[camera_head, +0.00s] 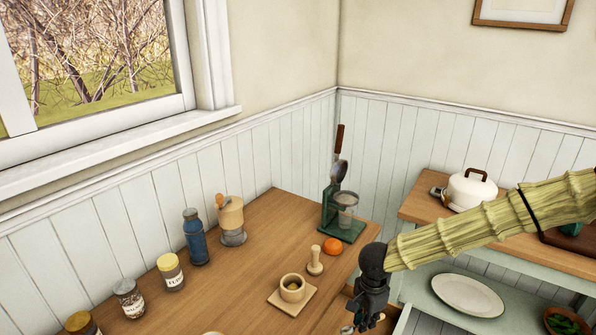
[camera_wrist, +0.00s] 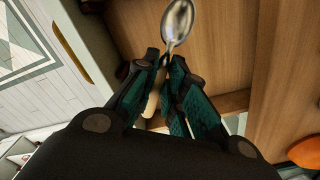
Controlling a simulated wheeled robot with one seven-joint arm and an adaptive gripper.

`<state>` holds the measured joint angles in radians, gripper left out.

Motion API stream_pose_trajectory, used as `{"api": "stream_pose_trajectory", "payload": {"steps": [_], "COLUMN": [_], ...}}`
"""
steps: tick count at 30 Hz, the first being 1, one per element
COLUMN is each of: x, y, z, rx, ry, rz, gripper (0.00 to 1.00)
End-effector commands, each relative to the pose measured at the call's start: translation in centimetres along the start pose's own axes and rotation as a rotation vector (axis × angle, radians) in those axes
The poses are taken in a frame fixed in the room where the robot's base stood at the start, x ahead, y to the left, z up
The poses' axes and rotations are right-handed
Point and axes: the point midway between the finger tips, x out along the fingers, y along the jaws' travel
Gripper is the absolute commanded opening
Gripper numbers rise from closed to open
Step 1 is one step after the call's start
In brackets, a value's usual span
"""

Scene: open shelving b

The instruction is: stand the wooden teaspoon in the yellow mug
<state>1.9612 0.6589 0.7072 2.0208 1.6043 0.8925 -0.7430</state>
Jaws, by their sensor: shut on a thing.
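The teaspoon has a shiny metal bowl (camera_wrist: 177,22) and what looks like a pale wooden handle (camera_wrist: 151,104). My gripper (camera_wrist: 164,62) is shut on it near the neck, with the bowl beyond the fingertips and the handle between the fingers. In the head view my gripper (camera_head: 366,312) is at the table's front right edge, and the spoon's bowl (camera_head: 347,329) shows small at its left. The pale yellow mug (camera_head: 292,289) stands upright on a square wooden board (camera_head: 280,303), left of my gripper and apart from it. The mug's inside is only partly visible.
A wooden pestle-like tool (camera_head: 315,262) and an orange (camera_head: 332,246) stand behind the mug. Jars, a blue bottle (camera_head: 195,238) and a grinder (camera_head: 231,220) line the wall. A shelf unit with a white plate (camera_head: 467,294) is right.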

Motion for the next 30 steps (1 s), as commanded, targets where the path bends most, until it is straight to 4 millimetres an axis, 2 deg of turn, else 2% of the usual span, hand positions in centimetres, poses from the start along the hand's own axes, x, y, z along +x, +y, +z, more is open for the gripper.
{"api": "stream_pose_trajectory", "payload": {"steps": [21,30], "x": [0.4,0.5], "y": [2.8,3.4], "z": [1.7,2.0], "rx": [-0.95,-1.163], "ry": [-0.003,-0.004], "rz": [0.001,0.0], "gripper": [0.0,0.0]}}
